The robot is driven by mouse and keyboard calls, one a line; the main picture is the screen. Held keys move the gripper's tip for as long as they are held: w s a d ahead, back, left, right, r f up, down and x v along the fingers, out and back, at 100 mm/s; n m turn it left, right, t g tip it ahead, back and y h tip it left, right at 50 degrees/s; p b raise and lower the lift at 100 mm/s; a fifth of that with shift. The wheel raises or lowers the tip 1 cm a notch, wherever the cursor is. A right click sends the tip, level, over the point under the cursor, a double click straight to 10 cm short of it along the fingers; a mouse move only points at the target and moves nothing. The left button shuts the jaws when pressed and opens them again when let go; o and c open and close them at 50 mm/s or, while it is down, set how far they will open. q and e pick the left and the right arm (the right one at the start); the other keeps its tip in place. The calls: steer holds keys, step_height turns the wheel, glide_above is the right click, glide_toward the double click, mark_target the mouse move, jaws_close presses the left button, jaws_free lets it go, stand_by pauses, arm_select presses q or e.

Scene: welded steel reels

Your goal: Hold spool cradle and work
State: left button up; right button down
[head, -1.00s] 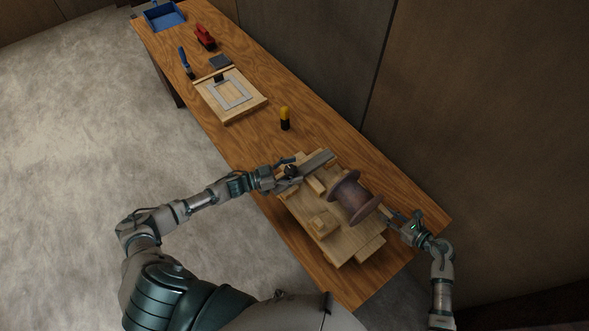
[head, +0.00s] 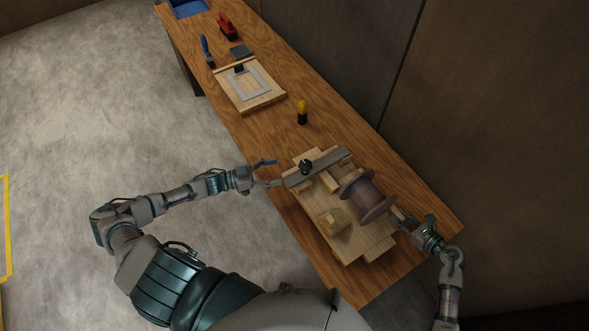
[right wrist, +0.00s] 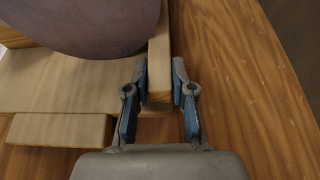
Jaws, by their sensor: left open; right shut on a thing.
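The wooden cradle (head: 352,243) lies on the bench with a brown spool (head: 367,196) resting on it. A grey bar with a black knob (head: 318,167) lies across the cradle's far end. My left gripper (head: 275,173) is open and empty, just left of the bar's left end, apart from it. My right gripper (head: 402,217) is at the cradle's right side. In the right wrist view, its fingers (right wrist: 158,68) are shut on an upright wooden strip of the cradle (right wrist: 158,50), beside the spool (right wrist: 85,22).
On the wooden bench (head: 345,130), a yellow-and-black tool (head: 302,112) stands beyond the cradle. Farther along are a wooden board with a grey frame (head: 250,88), a blue-handled tool (head: 207,50), a red object (head: 227,26) and a blue bin (head: 187,8). A wall borders the bench's right side.

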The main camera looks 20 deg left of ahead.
stand_by(0.9)
steer(key=c, duration=1.7)
jaws_free()
steer(key=shift+c, duration=0.2)
steer(key=shift+f, duration=0.1)
jaws_close()
jaws_free()
jaws_close()
steer(key=shift+o, duration=0.3)
jaws_free()
steer(key=o, duration=1.6)
